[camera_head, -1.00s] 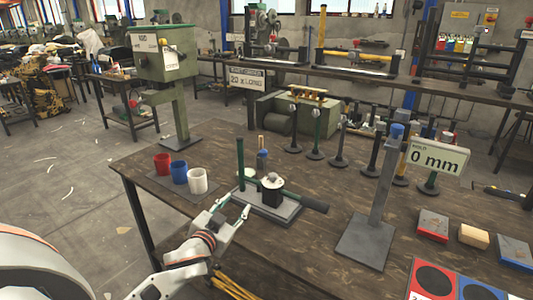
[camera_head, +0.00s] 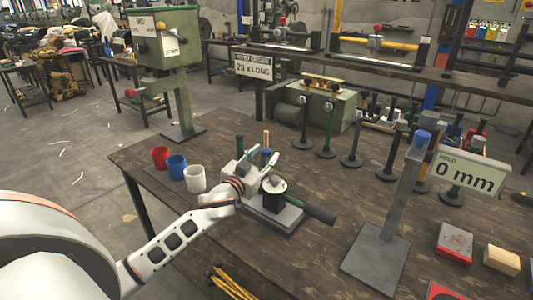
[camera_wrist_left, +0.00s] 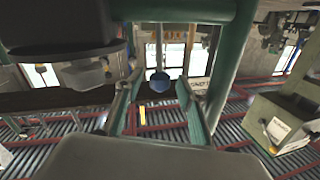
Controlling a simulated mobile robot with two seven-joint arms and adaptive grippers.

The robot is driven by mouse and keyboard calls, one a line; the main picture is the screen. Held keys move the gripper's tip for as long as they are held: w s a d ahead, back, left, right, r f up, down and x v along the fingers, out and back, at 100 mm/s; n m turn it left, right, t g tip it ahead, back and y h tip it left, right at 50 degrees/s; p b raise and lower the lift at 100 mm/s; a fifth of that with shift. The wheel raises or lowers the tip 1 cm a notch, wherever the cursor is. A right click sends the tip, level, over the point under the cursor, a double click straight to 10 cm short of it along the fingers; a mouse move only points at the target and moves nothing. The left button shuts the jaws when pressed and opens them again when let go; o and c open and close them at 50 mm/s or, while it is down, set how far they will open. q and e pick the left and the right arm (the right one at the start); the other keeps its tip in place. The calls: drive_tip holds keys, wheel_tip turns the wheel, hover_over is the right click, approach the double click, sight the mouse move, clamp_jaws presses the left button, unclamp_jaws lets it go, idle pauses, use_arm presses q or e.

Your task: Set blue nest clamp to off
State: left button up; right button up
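A small press fixture stands on a grey base plate (camera_head: 286,221) on the wooden bench, with a dark block, a white round top and a long dark green handle (camera_head: 318,214). A blue knob (camera_head: 266,153), which appears to be the blue nest clamp, stands at its back. In the left wrist view a round blue knob (camera_wrist_left: 160,84) on a thin stem shows between my fingers. My left gripper (camera_head: 258,150) is over the fixture, open, with its fingers on either side of the knob. I cannot tell whether they touch it. My right gripper is not in view.
Red (camera_head: 160,157), blue (camera_head: 177,167) and white (camera_head: 195,179) cups stand left of the fixture. A grey gauge post (camera_head: 400,190) with a "0 mm" sign (camera_head: 466,172) stands to the right. Several dark posts stand behind.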

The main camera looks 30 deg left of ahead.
use_arm(q)
drive_tip(key=shift+w+a, duration=0.1)
drive_tip(key=shift+w, duration=0.85)
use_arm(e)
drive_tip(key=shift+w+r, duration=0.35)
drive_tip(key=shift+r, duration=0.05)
use_arm(q)
clamp_jaws()
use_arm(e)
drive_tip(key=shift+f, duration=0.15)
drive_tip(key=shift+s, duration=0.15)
